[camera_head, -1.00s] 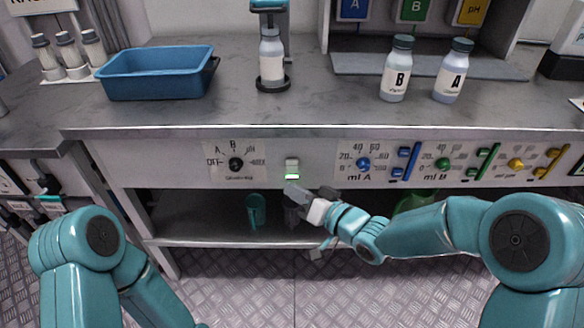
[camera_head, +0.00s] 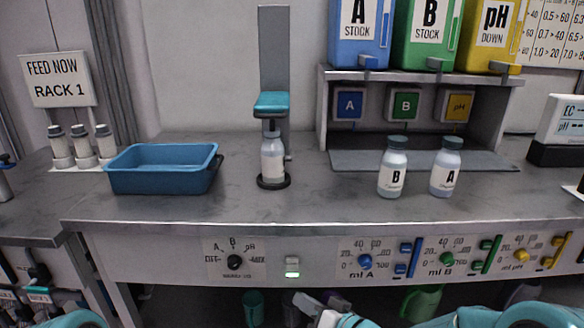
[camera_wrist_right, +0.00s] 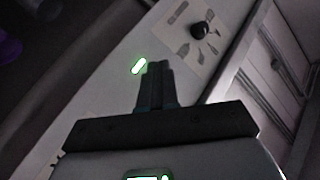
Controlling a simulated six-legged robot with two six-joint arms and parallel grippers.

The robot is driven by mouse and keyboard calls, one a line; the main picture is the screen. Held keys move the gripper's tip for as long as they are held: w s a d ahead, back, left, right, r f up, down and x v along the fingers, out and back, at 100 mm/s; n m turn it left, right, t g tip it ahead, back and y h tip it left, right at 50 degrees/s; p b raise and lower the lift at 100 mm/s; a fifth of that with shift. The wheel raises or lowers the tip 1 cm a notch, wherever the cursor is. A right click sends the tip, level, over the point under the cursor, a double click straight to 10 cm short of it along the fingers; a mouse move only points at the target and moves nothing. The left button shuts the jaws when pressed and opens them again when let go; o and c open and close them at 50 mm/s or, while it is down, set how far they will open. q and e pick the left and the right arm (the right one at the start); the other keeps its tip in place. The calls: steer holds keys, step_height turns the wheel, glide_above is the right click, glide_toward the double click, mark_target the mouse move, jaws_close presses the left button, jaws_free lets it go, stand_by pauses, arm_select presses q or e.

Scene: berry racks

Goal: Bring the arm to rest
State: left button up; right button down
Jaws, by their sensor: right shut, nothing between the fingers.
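My right gripper (camera_head: 304,303) is at the bottom of the head view, in front of the bench and just below the green-lit switch (camera_head: 292,267). In the right wrist view its two fingers (camera_wrist_right: 159,70) lie together with nothing between them, and their tips point towards the panel by the green light (camera_wrist_right: 139,66). I cannot tell whether they touch the panel. Most of my right arm is cut off by the lower edge. Only a small part of my left arm shows at the bottom left, and its gripper is out of view.
A selector knob (camera_head: 235,262) and coloured dosing controls line the front panel. On the bench stand a blue tub (camera_head: 160,180), a bottle under a dispenser (camera_head: 272,160), bottle B (camera_head: 393,172) and bottle A (camera_head: 446,170). A green cup (camera_head: 253,305) is on the shelf below.

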steer(key=s+d+f+m+g+h, duration=0.1)
steer(key=s+d+f+m, duration=0.1)
steer(key=f, duration=0.4)
steer(key=s+d+f+m+g+h, duration=0.1)
steer(key=s+d+f+h, duration=0.1)
steer(key=f, duration=0.4)
steer(key=s+d+f+g+h, duration=0.25)
steer(key=s+f+g, duration=0.25)
steer(key=s+f, duration=0.5)
steer(key=s+d+f+g+h, duration=0.1)
steer(key=s+d+f+g, duration=0.3)
steer(key=s, duration=1)
step_height(320, 180, up, 20)
steer(key=a+p, duration=0.1)
steer(key=p, duration=2)
steer(key=shift+a+r+p, duration=0.2)
steer(key=shift+p, duration=0.15)
